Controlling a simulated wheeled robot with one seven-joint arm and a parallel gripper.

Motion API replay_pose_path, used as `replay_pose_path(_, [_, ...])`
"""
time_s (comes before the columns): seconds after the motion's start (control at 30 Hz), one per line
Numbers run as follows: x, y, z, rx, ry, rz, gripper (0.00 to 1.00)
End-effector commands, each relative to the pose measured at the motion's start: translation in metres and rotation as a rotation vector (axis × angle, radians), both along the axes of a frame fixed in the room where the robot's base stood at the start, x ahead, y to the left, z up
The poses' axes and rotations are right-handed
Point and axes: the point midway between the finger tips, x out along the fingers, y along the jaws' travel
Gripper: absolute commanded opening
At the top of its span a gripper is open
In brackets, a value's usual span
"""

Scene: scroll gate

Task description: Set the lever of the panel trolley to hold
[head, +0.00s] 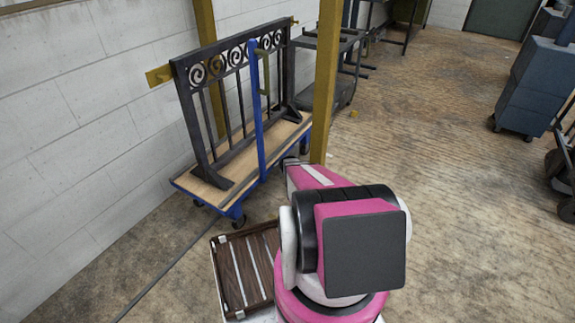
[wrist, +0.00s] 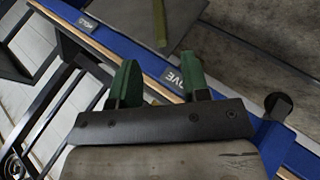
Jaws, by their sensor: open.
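The panel trolley (head: 240,205) stands by the wall at left in the head view, with a blue frame and a wooden deck. A blue post (head: 257,110) rises at its near side, with an olive bar (head: 265,72) beside its top. In the wrist view, the trolley's blue edge (wrist: 135,60) carries a HOLD label (wrist: 88,22) and a MOVE label (wrist: 182,79). My gripper (wrist: 158,82) is open, its green fingers apart near MOVE, with nothing seen held. A black knob-like part (wrist: 277,105) is right of MOVE; I cannot tell whether it is the lever. My gripper is hidden in the head view.
A dark scroll gate (head: 230,100) stands on the trolley. A yellow post (head: 326,80) rises close to its right end. A slatted wooden tray (head: 245,268) is below the trolley in the picture. Blue cabinets (head: 528,88) stand far right. The middle floor is clear.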

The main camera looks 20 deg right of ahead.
Motion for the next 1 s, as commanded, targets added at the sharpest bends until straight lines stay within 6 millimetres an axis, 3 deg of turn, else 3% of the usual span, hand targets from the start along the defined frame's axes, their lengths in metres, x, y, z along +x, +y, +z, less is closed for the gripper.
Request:
replay_pose_path(0.6, [0.064,-0.022,-0.066,0.002,0.001,-0.002,0.43])
replay_pose_path(1.0, [0.068,-0.024,-0.071,0.002,0.001,-0.002,0.39])
